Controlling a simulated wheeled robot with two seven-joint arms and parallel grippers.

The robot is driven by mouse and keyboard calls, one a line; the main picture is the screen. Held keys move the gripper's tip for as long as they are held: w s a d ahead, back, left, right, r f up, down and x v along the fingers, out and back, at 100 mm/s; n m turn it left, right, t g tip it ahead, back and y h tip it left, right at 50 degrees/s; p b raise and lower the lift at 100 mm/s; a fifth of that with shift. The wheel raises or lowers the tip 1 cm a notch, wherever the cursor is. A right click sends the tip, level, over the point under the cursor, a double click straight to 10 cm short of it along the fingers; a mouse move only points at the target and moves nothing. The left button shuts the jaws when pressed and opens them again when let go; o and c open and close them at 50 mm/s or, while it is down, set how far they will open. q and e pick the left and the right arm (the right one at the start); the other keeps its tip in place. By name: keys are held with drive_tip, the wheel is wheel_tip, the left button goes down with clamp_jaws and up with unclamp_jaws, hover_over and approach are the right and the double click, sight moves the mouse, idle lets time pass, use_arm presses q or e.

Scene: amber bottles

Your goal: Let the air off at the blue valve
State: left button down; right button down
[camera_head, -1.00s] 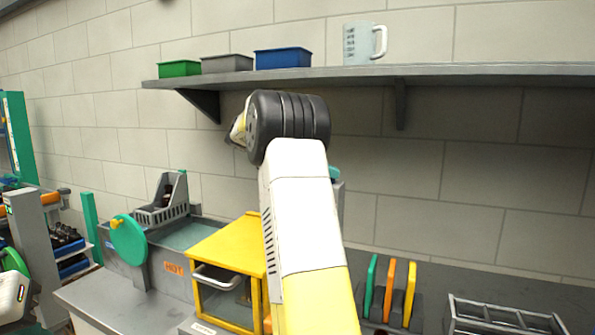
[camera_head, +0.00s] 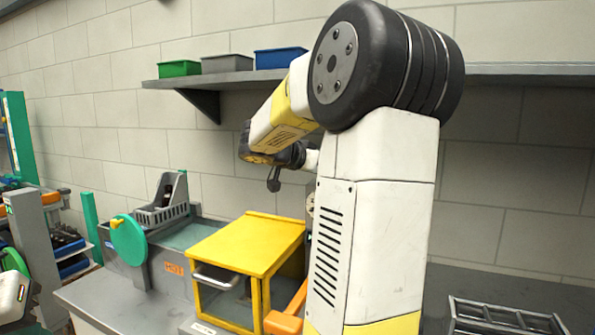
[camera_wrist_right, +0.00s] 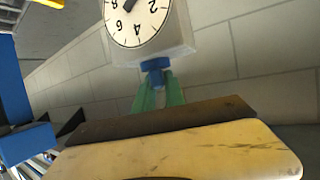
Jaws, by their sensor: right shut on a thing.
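In the right wrist view, the blue valve (camera_wrist_right: 155,66) is a small blue knob just under a white box with a round dial gauge (camera_wrist_right: 138,12). My right gripper's green fingers (camera_wrist_right: 158,88) reach up to the knob and are shut on it. The dial's top is cut off by the picture edge. In the head view my right arm bends over, its forearm pointing down and left. The right gripper and the valve are hidden there behind my large arm link. My left gripper is not in view.
A yellow-framed cabinet (camera_head: 250,243) stands left of my right arm, with a bath marked HOT (camera_head: 172,268) beside it. A shelf (camera_head: 225,77) above holds green, grey and blue bins. A grey rack (camera_head: 505,318) sits at lower right. A blue block (camera_wrist_right: 22,100) is left in the wrist view.

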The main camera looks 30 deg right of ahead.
drive_tip(key=shift+n+t+y, duration=0.5)
drive_tip(key=shift+n+t, duration=0.7)
drive_tip(key=shift+t, duration=0.1)
drive_tip(key=c, duration=1.4)
unclamp_jaws()
drive_tip(key=v, duration=0.7)
drive_tip(key=shift+s+a+r, duration=0.15)
drive_tip(key=shift+s+a, duration=0.1)
drive_tip(key=shift+a, duration=0.05)
